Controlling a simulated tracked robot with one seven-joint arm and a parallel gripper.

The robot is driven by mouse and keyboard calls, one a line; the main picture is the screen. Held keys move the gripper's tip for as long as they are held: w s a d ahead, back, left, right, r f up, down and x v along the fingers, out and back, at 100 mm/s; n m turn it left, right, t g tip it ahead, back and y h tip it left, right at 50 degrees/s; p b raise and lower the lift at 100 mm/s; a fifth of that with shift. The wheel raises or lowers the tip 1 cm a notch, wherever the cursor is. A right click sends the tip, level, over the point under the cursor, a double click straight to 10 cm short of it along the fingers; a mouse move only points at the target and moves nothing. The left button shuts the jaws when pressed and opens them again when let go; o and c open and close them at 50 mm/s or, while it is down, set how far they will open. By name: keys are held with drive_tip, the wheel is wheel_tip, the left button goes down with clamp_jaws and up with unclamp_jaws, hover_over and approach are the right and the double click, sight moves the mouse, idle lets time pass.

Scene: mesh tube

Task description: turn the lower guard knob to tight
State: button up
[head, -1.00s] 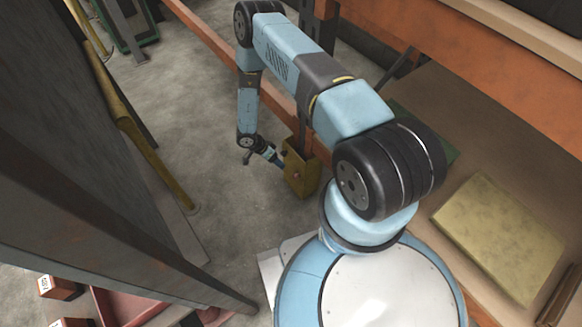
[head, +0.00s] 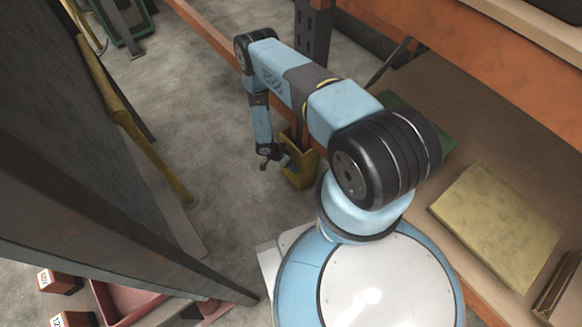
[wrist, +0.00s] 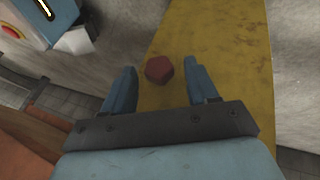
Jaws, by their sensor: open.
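A dark red, many-sided knob (wrist: 159,69) sits on the worn yellow guard (wrist: 225,50) in the wrist view. My gripper (wrist: 160,66) is open, with one blue finger on each side of the knob. A gap shows between the knob and each finger; the depth between them is hard to judge. In the head view the yellow guard (head: 303,174) stands low by the rack post, and my gripper (head: 290,163) is at its left face. The knob is not discernible there, apparently behind the gripper.
An orange rack with a shelf holding a yellow slab (head: 495,232) is at the right. A large dark panel (head: 70,150) and a yellow rail (head: 130,122) stand at the left. Bare concrete floor (head: 205,115) lies between them.

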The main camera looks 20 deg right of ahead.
drive_tip(key=shift+s+d+f, duration=0.1)
drive_tip(key=shift+f, duration=0.15)
drive_tip(key=shift+c, duration=0.2)
drive_tip(key=c, duration=1)
drive_tip(key=shift+r+t+y, duration=0.1)
drive_tip(key=shift+t+y, duration=0.2)
drive_tip(key=shift+t, duration=0.5)
drive_tip(key=o, duration=1)
drive_tip(key=shift+o, duration=0.2)
